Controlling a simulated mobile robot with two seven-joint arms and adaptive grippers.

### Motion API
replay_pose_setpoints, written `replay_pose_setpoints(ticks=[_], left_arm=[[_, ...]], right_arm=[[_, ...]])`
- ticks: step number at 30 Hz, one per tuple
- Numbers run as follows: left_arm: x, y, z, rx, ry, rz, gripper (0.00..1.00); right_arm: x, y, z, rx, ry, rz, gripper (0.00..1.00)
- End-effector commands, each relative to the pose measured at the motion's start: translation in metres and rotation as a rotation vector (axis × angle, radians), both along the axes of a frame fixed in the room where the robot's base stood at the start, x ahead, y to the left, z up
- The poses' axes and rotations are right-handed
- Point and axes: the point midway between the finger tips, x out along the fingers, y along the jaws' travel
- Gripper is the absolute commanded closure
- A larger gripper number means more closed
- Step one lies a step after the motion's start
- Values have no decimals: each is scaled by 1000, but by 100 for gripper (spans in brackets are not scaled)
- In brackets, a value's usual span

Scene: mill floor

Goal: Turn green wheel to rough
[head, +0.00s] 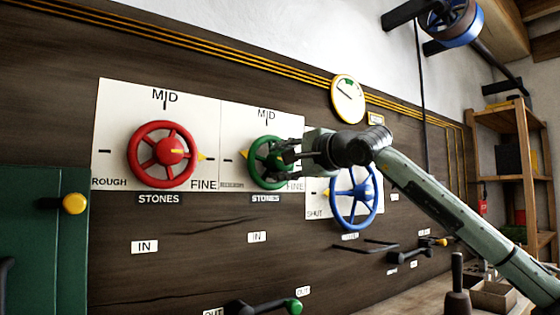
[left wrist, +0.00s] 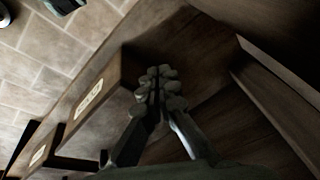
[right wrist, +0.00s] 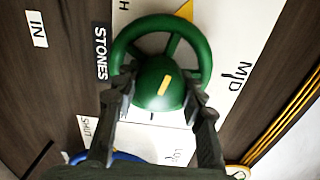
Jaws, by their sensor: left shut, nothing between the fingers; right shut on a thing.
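The green wheel (head: 256,160) is on a white dial plate in the middle of the dark wall panel. In the right wrist view, the green wheel (right wrist: 203,47) has a domed hub with a yellow stripe. Its yellow pointer (right wrist: 186,10) points to the top of that view, which is the left, ROUGH side of its dial in the head view. My right gripper (head: 287,155) is shut on the green wheel, with a finger on each side of the hub.
A red wheel (head: 134,150) is to the left, its dial marked ROUGH, MID and FINE. A blue wheel (head: 339,207) is close on the right, partly behind my right arm. Levers (head: 262,308) stick out below. A green cabinet (head: 40,235) is at far left.

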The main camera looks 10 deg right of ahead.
Motion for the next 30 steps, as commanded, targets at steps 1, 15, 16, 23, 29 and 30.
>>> replay_pose_setpoints(ticks=[1,15,16,23,29,30], left_arm=[[1,-1,-1,-2,0,1,100],[-2,0,-12,-7,10,4,100],[-2,0,-12,-7,9,3,100],[-1,0,-12,-7,7,3,100],[-2,0,-12,-6,8,4,100],[-2,0,-12,-6,8,3,100]], right_arm=[[0,1,0,-32,-12,2,89],[0,1,0,-202,-82,2,89],[0,1,0,-206,-84,2,89],[0,1,-1,-216,-87,2,89],[0,1,-1,-216,-85,3,89],[0,1,-1,-216,-85,3,58]])
